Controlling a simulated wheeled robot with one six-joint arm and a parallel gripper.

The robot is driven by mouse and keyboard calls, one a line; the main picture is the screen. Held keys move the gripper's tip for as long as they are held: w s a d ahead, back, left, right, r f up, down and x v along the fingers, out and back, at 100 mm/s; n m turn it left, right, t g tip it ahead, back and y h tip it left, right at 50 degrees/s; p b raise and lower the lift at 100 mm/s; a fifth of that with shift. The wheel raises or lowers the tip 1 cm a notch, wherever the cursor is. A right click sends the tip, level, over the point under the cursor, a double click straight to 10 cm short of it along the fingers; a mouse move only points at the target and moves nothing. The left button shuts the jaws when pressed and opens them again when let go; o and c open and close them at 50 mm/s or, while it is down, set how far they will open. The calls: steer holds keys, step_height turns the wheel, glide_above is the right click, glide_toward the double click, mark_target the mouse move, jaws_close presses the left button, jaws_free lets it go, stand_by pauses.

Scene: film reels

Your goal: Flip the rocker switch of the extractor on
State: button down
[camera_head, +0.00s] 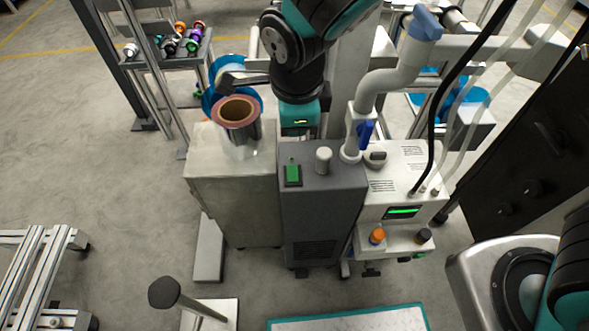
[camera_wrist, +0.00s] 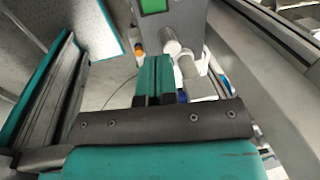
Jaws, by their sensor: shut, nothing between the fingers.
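The extractor (camera_head: 322,215) is a dark grey upright box in the middle of the head view. Its green rocker switch (camera_head: 292,173) sits in a dark frame on the left of its top, and a pale round post (camera_head: 323,159) stands to the right. In the wrist view the green switch (camera_wrist: 153,5) is cut by the top edge, with the post (camera_wrist: 170,42) below it. My gripper (camera_wrist: 155,62) is shut and empty, its teal fingers side by side near the post. They are apart from the switch. In the head view my gripper (camera_head: 299,120) is behind the extractor's top; its fingertips are hidden.
A pale cabinet (camera_head: 230,190) with a film reel (camera_head: 238,115) on it stands against the left side. A white machine (camera_head: 405,185) with a green display stands at the right. A grey pipe (camera_head: 390,90) with blue fittings rises close behind. Open floor lies front left.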

mark_target(294, 170)
steer(key=shift+a+f, duration=0.1)
steer(key=shift+f, duration=0.05)
steer(key=shift+f, duration=0.1)
steer(key=f, duration=0.4)
steer(key=w+f+b, duration=0.1)
steer(key=f, duration=0.4)
steer(key=w+f, duration=0.1)
steer(key=f, duration=0.3)
steer(key=shift+w+f+b, duration=0.25)
steer(key=shift+f+b, duration=0.05)
steer(key=shift+b, duration=0.05)
steer(key=shift+w+f+g+p, duration=0.1)
steer(key=shift+w+g+p, duration=0.1)
steer(key=shift+g+p, duration=0.3)
steer(key=shift+s+f, duration=0.15)
steer(key=shift+s, duration=0.1)
